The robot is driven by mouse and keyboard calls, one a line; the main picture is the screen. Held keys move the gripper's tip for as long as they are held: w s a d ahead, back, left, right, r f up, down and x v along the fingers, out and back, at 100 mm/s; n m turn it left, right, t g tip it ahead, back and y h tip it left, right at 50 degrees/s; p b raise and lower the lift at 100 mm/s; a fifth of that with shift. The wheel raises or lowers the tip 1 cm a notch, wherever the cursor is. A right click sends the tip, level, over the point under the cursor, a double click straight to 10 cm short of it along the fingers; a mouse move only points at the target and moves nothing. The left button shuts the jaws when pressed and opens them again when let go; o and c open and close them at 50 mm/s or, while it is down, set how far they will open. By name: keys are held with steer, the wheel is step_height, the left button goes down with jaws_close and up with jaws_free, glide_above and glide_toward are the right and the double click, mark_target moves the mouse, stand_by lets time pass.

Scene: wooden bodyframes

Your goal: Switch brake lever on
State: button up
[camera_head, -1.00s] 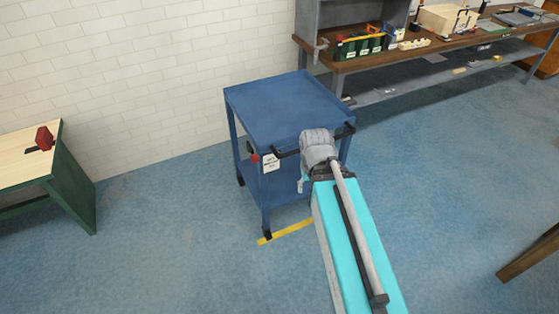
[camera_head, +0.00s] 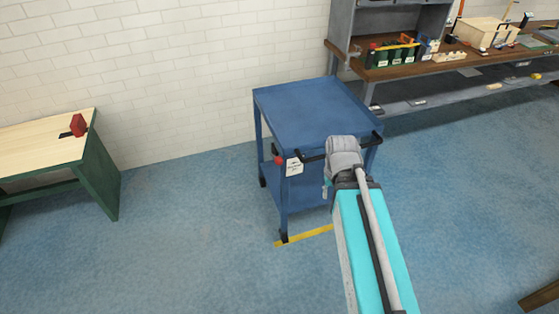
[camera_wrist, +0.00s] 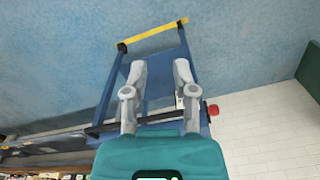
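The brake lever shows as a red knob with a black part (camera_head: 278,160) at the front left corner of the blue cart (camera_head: 312,112), beside a white label. In the wrist view the red knob (camera_wrist: 213,110) lies to the right of the fingers, apart from them. My gripper (camera_wrist: 161,67) is open, with its two grey fingers spread and nothing between them. It is over the cart's front side, near the black push handle (camera_head: 312,158). In the head view my arm hides most of the gripper and the handle's middle.
A wooden-topped green table (camera_head: 45,146) with a red-and-black object stands at the left. A workbench (camera_head: 450,60) with bins and tools is at the back right. A yellow strip (camera_head: 305,236) marks the floor by the cart. Blue floor is clear around it.

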steer(key=shift+n+t, duration=0.8)
steer(key=shift+n, duration=0.1)
steer(key=w+a, duration=0.2)
steer(key=w, duration=0.3)
steer(key=w+a, duration=0.2)
steer(key=w, duration=0.4)
steer(key=w+a, duration=0.3)
steer(key=w, duration=0.2)
steer(key=shift+w+f+b, duration=0.2)
steer(key=shift+w+b, duration=0.1)
steer(key=shift+w, duration=0.05)
jaws_close()
steer(key=w+a+n, duration=0.1)
steer(key=w+a, duration=0.3)
steer(key=w, duration=0.3)
steer(key=w+a+t+y, duration=0.1)
steer(key=w+a, duration=0.4)
steer(key=w, duration=0.2)
steer(key=shift+n, duration=0.4)
